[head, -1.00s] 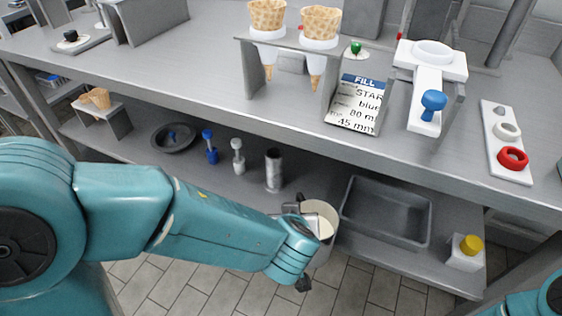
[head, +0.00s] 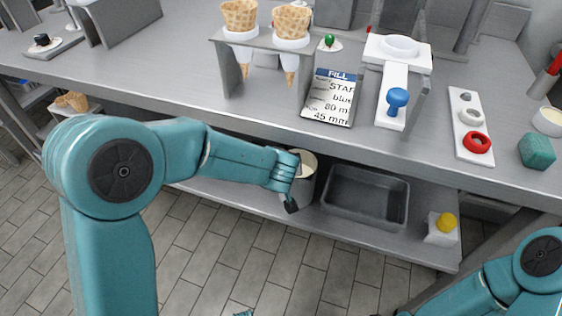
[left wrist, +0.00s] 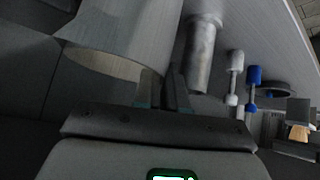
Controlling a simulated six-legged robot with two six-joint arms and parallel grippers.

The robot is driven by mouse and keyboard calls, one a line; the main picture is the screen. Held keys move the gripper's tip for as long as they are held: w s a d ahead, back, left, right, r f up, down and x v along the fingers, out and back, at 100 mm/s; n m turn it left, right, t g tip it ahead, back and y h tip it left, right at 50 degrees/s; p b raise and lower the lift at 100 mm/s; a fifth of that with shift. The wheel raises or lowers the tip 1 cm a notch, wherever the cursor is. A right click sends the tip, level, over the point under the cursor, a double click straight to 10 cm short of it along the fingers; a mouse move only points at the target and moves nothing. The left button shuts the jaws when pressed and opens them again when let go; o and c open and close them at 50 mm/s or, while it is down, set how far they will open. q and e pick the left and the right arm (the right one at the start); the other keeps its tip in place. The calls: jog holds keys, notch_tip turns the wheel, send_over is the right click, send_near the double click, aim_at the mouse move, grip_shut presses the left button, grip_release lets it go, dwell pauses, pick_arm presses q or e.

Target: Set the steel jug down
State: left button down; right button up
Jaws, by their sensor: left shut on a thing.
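The steel jug (head: 308,187) is a grey cylinder with a cream-coloured inside. It stands roughly upright at the front of the lower shelf, left of the grey tray. My left gripper (head: 288,183) is shut on it, with the fingers largely hidden by the wrist in the head view. In the left wrist view the jug (left wrist: 125,32) fills the upper left, against the shut fingers (left wrist: 165,92). Its base is hidden, so I cannot tell whether it touches the shelf.
The grey tray (head: 365,217) is close right of the jug. A white block with a yellow knob (head: 447,222) stands farther right. A steel tube (left wrist: 203,55) and white and blue tools (left wrist: 254,78) are near the jug. The counter (head: 190,85) overhangs the shelf.

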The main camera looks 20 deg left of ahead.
pick_arm(q)
jog(key=c, duration=1.2)
grip_release()
jog(key=shift+f, duration=0.1)
jog(key=shift+r, duration=0.3)
jog(key=v, duration=0.7)
jog(key=s+d+f+m+g+h, duration=0.1)
jog(key=s+f+g+h, duration=0.2)
jog(key=s+f, duration=0.8)
jog(key=s+d+f+m+g+h, duration=0.1)
jog(key=s+f+g, duration=0.4)
jog(key=s+f, duration=0.6)
notch_tip(320, 180, down, 8)
jog(key=shift+s+d+r+m+h+p, duration=0.1)
jog(key=shift+s+d+m+h+p, duration=0.35)
jog(key=shift+h, duration=0.65)
